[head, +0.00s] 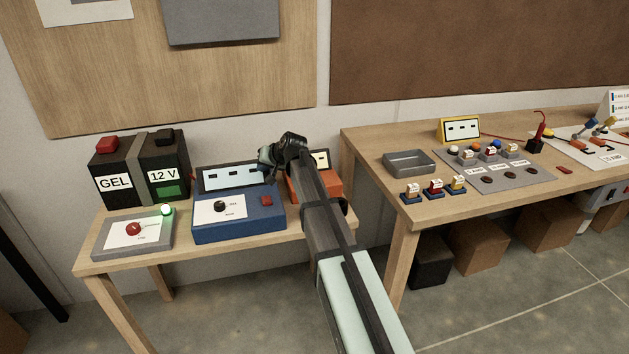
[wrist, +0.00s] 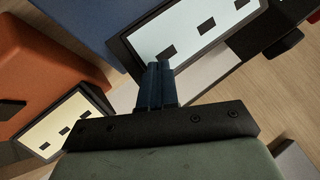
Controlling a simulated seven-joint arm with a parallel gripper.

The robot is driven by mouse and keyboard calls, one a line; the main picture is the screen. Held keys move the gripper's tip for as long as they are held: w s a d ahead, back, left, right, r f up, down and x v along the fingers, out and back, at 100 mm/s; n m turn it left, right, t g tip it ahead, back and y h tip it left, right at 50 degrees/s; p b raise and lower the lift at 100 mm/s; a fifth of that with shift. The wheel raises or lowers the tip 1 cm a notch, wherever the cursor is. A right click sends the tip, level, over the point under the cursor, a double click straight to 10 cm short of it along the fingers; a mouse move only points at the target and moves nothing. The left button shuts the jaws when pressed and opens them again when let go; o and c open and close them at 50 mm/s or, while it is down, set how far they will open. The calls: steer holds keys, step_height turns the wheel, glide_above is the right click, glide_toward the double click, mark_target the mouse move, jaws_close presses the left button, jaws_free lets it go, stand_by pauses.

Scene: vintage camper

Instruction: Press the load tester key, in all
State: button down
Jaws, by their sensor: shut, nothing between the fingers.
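A blue unit (head: 240,228) stands on the left bench, with a tilted display (head: 228,177), a black knob (head: 220,206) and a red key (head: 266,199). An orange unit (head: 331,183) with a small lit display (head: 320,160) stands to its right, partly hidden by my arm. No readable label shows which one is the load tester. My gripper (head: 267,168) is above and behind the gap between the two units. In the wrist view its blue fingers (wrist: 157,75) are shut and empty, overlapping the edge of a display (wrist: 190,30). Contact cannot be told. The orange unit (wrist: 40,65) is at left there.
A black GEL 12 V battery (head: 140,170) stands left of the blue unit. A grey box (head: 125,240) with a red button and a lit green lamp (head: 166,210) is in front of it. The right bench (head: 380,205) holds a tray (head: 409,162), a grey panel and several small coloured parts.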

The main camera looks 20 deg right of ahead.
steer(key=d+r+g, duration=0.1)
steer(key=d+r, duration=0.3)
steer(key=d, duration=1.4)
steer(key=shift+s+d+r, duration=0.2)
steer(key=shift+d, duration=0.1)
steer(key=shift+f, duration=4.4)
steer(key=shift+f, duration=0.2)
steer(key=shift+f, duration=0.25)
steer(key=shift+f, duration=0.35)
steer(key=shift+r, duration=0.8)
